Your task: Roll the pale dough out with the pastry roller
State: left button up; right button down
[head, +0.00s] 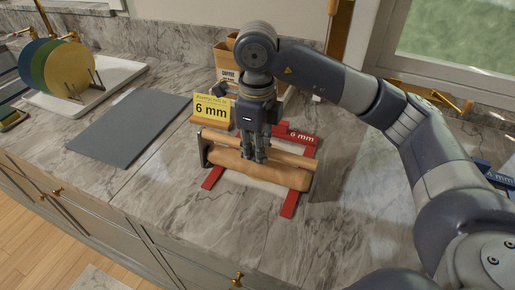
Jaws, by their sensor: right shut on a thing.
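The pastry roller has a tan wooden cylinder (285,178) and a wooden handle bar (290,157) above it, lying across the counter. My right gripper (256,160) points down from above and is shut on the handle bar near its middle. A flat, pale layer (240,181) shows under and just in front of the cylinder; it seems to be the dough, and most of it is hidden by the roller and my gripper. Red rails stick out at the left (213,178) and right (290,204) of the roller. My left gripper is not in view.
A yellow "6 mm" sign (212,109) stands behind the roller, with a cardboard box (226,54) farther back. A grey mat (128,127) lies to the left. A rack of round coloured boards (58,68) is at far left. The marble in front is clear.

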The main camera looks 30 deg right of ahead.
jog(key=shift+r, duration=0.1)
jog(key=shift+r+p, duration=2.2)
jog(key=shift+r, duration=1.3)
jog(key=shift+f, duration=0.1)
